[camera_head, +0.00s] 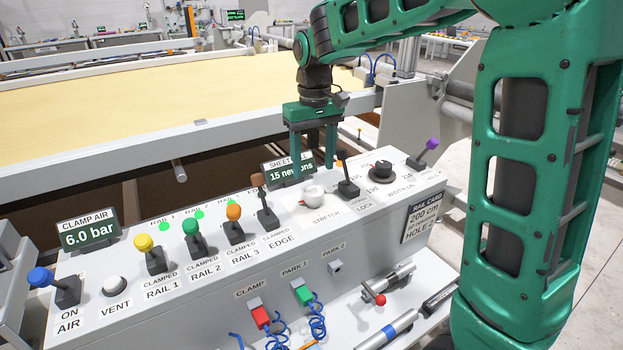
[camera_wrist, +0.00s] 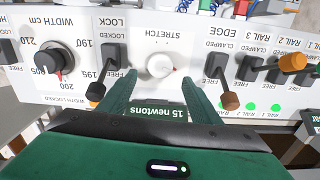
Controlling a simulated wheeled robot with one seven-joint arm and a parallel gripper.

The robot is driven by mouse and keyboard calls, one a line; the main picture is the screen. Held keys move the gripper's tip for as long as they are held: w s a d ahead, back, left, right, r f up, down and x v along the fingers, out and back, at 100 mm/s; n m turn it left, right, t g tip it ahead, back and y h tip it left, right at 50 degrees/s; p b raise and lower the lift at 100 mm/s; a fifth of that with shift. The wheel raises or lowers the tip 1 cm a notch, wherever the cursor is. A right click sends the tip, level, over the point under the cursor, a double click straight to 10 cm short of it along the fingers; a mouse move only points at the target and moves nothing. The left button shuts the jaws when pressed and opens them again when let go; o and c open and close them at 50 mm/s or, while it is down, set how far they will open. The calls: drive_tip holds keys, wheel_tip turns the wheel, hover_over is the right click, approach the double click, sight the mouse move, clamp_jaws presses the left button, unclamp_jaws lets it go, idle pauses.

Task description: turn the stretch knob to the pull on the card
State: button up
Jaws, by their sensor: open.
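The white round stretch knob (camera_head: 314,195) sits on the panel above the label STRETCH. In the wrist view the knob (camera_wrist: 160,65) shows a small red mark at its right side. My gripper (camera_head: 315,168) points down over the panel at the knob. Its fingers are open, one on each side of the knob in the wrist view, and empty; contact is not visible. The sheet display (camera_head: 288,171) reads 15 newtons. The rail card (camera_head: 422,217) on the front face shows 200 cm and HOLE; its small middle line is not readable.
The edge lever (camera_head: 264,203) stands left of the knob and the lock lever (camera_head: 347,178) right of it. The black width knob (camera_head: 381,171) is further right. Rail levers, a vent button (camera_head: 114,286) and a clamp air display (camera_head: 87,234) line the left.

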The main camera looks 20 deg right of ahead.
drive_tip(key=shift+r, duration=1.6)
drive_tip(key=s+d+f+m, duration=0.2)
drive_tip(key=s+d+m, duration=0.2)
drive_tip(key=s+d, duration=1)
drive_tip(key=s+d+f+m, duration=0.1)
drive_tip(key=s+f+m, duration=0.1)
drive_tip(key=s, duration=0.7)
drive_tip(key=s+d+f+m, duration=0.1)
drive_tip(key=s+f, duration=0.3)
drive_tip(key=s, duration=0.5)
drive_tip(key=shift+s+d+f+m, duration=0.15)
drive_tip(key=shift+d+f+m, duration=0.25)
drive_tip(key=shift+d, duration=0.25)
drive_tip(key=shift+w+f, duration=0.25)
drive_tip(key=shift+w, duration=0.4)
